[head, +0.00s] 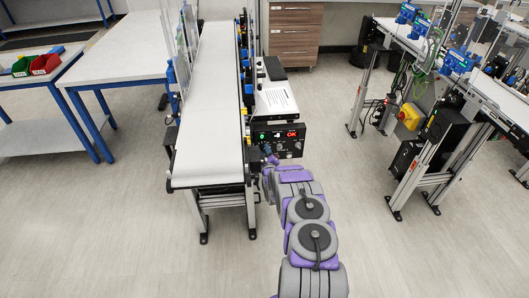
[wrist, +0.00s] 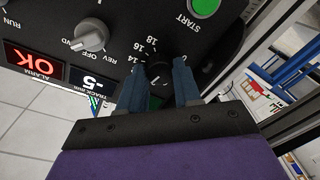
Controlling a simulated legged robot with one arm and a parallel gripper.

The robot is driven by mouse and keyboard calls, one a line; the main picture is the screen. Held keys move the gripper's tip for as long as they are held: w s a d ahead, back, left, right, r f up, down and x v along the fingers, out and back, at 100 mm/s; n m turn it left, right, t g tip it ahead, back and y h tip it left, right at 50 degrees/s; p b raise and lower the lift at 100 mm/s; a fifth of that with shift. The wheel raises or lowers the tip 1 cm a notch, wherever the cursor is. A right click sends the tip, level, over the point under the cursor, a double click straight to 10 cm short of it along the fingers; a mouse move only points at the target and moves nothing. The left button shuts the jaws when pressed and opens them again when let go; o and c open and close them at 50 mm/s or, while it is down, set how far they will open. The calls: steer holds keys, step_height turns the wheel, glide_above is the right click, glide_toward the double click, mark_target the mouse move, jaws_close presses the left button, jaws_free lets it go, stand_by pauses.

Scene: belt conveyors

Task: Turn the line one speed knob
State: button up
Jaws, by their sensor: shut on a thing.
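The black control panel (head: 280,138) is at the near right end of the belt conveyor in the head view. In the wrist view the panel (wrist: 122,40) appears upside down. A dark round knob (wrist: 159,72) has a printed scale with 14, 16 and 18 beside it. My gripper (wrist: 160,80) has one finger on each side of this knob and is shut on it. The fingers hide part of the knob and its scale. In the head view my gripper (head: 269,161) is at the panel's lower left, small and partly hidden by my arm.
On the panel are a grey REV/OFF/FWD selector (wrist: 90,34), a green START button (wrist: 203,7), a red OK display (wrist: 33,62) and a display reading -5 (wrist: 90,82). The white conveyor belt (head: 212,100) is empty. Open floor lies right of my arm.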

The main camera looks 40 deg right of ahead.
steer(key=shift+a, duration=0.1)
steer(key=m+p, duration=0.2)
steer(key=m, duration=0.1)
steer(key=shift+f+m+p, duration=0.1)
steer(key=shift+m+p, duration=0.45)
steer(key=shift+m, duration=0.65)
steer(key=o, duration=1)
steer(key=shift+o, duration=0.2)
steer(key=p+v, duration=0.3)
steer(key=v, duration=1.4)
steer(key=shift+f, duration=0.4)
